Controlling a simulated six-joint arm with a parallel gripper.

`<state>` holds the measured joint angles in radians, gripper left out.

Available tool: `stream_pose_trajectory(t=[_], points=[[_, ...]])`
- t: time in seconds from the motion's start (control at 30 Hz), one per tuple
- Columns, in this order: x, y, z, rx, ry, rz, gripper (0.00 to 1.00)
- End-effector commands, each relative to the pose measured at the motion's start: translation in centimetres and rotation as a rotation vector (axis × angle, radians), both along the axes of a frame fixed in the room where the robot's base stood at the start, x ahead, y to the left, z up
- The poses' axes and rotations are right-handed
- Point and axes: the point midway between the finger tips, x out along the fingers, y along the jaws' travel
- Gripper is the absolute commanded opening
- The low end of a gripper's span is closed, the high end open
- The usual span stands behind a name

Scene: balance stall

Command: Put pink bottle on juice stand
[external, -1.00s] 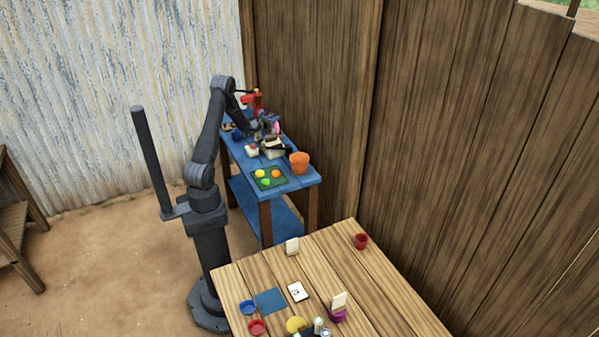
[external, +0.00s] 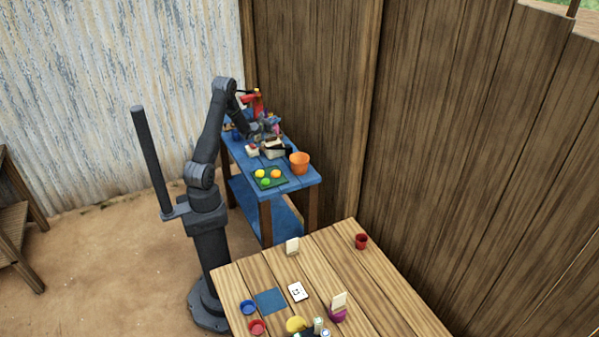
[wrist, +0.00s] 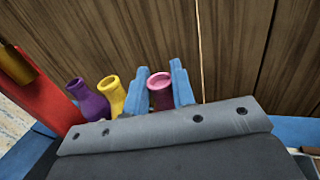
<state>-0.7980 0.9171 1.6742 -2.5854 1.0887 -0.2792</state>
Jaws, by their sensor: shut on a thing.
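The pink bottle (wrist: 160,92) stands between the two blue fingers of my gripper (wrist: 163,88) in the wrist view, and the gripper is shut on it. Its lower part is hidden behind the gripper body. In the external view my gripper (external: 268,130) is over the far part of the blue table, and the bottle is only a small pink patch there. A yellow bottle (wrist: 111,97) and a purple bottle (wrist: 88,101) are just left of the gripper in the wrist view. I cannot make out which thing is the juice stand.
The blue table (external: 300,181) also carries an orange bucket (external: 299,162), a green mat with colored balls (external: 265,183), and a pale box (external: 273,150). A red object (external: 257,103) stands behind the gripper. A plank wall runs close behind. A wooden table (external: 385,300) with cups and cards is nearer the camera.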

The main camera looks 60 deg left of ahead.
Motion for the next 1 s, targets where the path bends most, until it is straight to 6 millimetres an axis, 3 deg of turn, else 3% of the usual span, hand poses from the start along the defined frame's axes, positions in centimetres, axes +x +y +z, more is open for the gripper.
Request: stream_pose_trajectory(t=[0.07,0.1,0.2,0.5,0.63,0.77,1.0], points=[[0.0,0.0,-0.1,0.0,-0.001,0.0,0.0],[0.0,0.0,-0.1,0.001,-0.002,0.0,0.29],[0.0,0.0,-0.1,0.0,-0.001,0.0,0.48],[-0.1,0.0,-0.2,-0.001,0.001,0.0,0.48],[-1.1,-0.3,-0.2,-0.001,0.001,0.001,0.48],[-3.3,-1.0,-0.1,-0.002,0.0,0.003,0.48],[-9.0,-2.8,-0.1,-0.003,0.0,0.004,0.48]])
